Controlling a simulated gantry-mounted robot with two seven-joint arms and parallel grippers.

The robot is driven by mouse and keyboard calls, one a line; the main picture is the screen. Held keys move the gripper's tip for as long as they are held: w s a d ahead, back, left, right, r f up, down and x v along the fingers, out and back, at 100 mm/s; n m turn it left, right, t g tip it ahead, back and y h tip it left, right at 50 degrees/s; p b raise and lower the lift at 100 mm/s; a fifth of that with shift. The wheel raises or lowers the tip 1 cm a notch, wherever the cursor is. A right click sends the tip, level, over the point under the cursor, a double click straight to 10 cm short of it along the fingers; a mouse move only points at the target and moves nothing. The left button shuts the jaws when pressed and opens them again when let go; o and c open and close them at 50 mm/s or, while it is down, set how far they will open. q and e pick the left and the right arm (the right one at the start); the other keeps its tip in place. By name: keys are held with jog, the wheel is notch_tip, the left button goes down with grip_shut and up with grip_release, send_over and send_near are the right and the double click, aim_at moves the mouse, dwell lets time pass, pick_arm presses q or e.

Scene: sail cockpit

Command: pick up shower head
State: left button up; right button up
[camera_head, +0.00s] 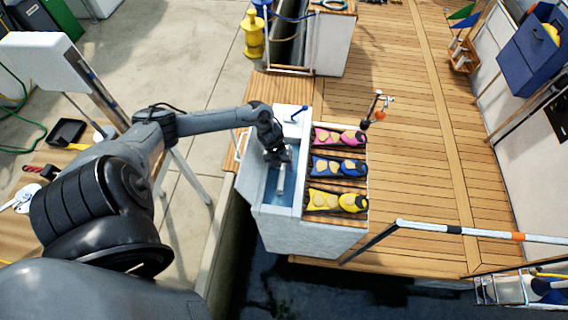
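A small white object, apparently the shower head (281,181), shows inside the narrow white basin (247,183) with a blue-grey inside. My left gripper (279,160) reaches down into the basin at the upper end of this white object. The gripper is dark and small here, so I cannot tell whether its fingers are open or closed, or whether they touch the object. My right gripper is not in view.
Pink (339,138), blue (338,167) and yellow (337,201) items lie on the ledge right of the basin. Dark water (300,285) lies in front. The wooden deck (430,150) is mostly clear.

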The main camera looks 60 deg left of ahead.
pick_arm(q)
grip_shut()
